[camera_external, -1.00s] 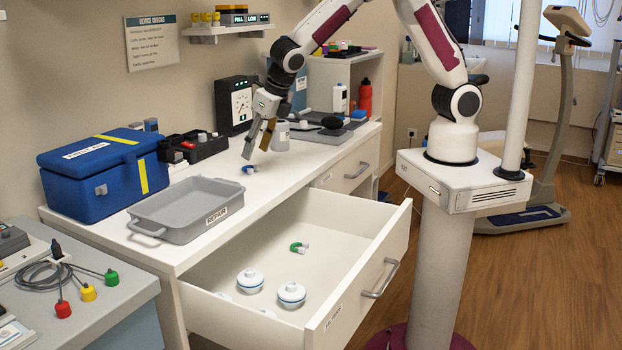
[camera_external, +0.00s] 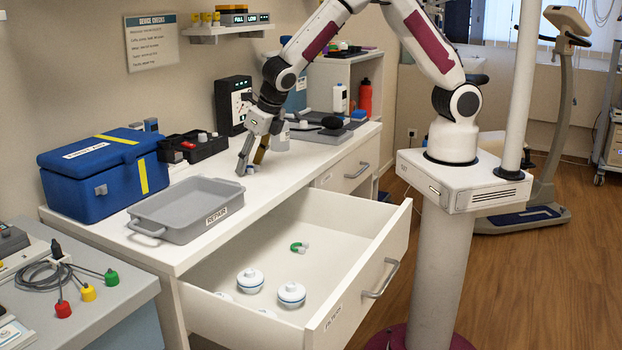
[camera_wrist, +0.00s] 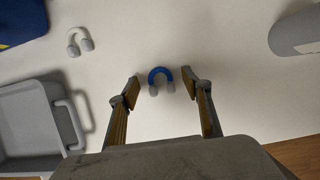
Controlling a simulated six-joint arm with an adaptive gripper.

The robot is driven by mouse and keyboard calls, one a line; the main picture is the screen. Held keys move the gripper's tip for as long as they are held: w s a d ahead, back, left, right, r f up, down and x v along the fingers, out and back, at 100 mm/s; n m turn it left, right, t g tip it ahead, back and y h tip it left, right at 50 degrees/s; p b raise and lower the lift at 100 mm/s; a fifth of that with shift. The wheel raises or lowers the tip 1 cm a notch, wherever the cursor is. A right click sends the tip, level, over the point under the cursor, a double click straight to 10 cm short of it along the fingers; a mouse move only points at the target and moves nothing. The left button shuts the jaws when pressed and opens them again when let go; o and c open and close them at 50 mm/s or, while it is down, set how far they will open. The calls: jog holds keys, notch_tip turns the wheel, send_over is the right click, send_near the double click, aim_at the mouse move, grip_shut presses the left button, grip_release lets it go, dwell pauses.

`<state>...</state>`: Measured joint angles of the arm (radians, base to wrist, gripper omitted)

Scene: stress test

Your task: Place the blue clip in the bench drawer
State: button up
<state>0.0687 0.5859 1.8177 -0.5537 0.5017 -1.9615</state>
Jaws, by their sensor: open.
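The blue clip (camera_wrist: 160,74), a small U shape with pale tips, lies on the white bench top (camera_wrist: 230,60). In the wrist view it sits between the open fingers of my gripper (camera_wrist: 162,82), with a gap on each side. In the external view my gripper (camera_external: 250,168) is low over the bench, and its fingers hide most of the clip. The bench drawer (camera_external: 345,235) is pulled open below the bench top. It holds a green clip (camera_external: 299,247) and several white round pots (camera_external: 291,294).
A grey tray (camera_external: 187,209) stands left of my gripper, with a blue box (camera_external: 100,170) behind it. A white clip (camera_wrist: 79,41) lies on the bench in the wrist view. A black device (camera_external: 233,106) stands behind my gripper. The drawer has bare floor around the green clip.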

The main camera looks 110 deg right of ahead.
aim_at(251, 166)
jog(key=c, duration=0.9)
jog(key=shift+r, duration=0.2)
notch_tip(251, 166, up, 10)
jog(key=shift+f, duration=0.2)
dwell(0.6)
